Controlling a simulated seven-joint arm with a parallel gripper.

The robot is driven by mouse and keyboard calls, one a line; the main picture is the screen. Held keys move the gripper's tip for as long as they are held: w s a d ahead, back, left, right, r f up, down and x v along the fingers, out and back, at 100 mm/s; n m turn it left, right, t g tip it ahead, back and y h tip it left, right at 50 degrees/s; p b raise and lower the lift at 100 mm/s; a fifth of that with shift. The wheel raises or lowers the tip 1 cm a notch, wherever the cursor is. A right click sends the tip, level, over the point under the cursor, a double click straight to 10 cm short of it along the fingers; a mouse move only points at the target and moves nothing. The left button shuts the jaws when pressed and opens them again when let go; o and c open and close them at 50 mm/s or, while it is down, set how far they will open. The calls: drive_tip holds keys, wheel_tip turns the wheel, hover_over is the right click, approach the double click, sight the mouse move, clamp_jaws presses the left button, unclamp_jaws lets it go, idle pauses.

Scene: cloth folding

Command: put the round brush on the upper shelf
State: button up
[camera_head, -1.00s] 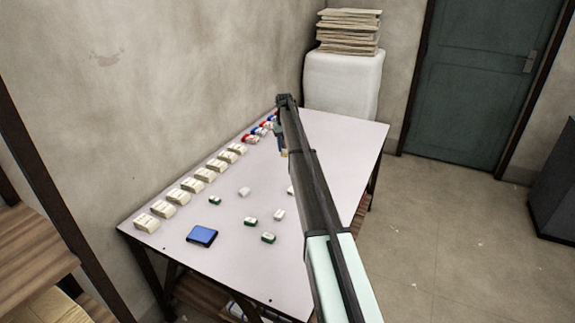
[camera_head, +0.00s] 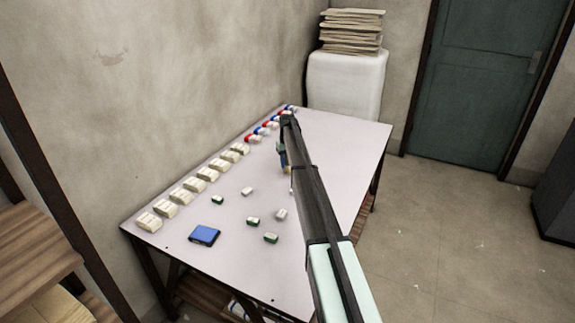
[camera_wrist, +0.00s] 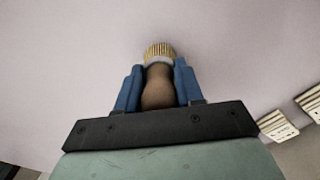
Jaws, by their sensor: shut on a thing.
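The round brush (camera_wrist: 158,88) has a brown rounded handle and pale bristles bound by a light band. My gripper (camera_wrist: 159,72), with blue fingers, is shut around its handle in the wrist view. The bristles point away from my wrist, with the pale tabletop behind them. In the head view my gripper (camera_head: 283,155) is over the far half of the table, mostly hidden by my arm. A wooden shelf unit stands at the left edge, with an upper board (camera_head: 35,240) and a lower board (camera_head: 50,305), both partly cut off.
The white table (camera_head: 240,275) carries a row of cream boxes (camera_head: 194,184) and red and blue items (camera_head: 262,130) along the wall. A blue box (camera_head: 204,235) and several small green and white pieces (camera_head: 271,238) lie nearer. A dark post borders the shelf.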

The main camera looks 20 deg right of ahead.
drive_tip(key=shift+f, duration=0.5)
drive_tip(key=shift+f, duration=0.1)
drive_tip(key=o, duration=1)
drive_tip(key=shift+o, duration=0.2)
wheel_tip(320, 180, up, 12)
drive_tip(key=shift+r, duration=0.1)
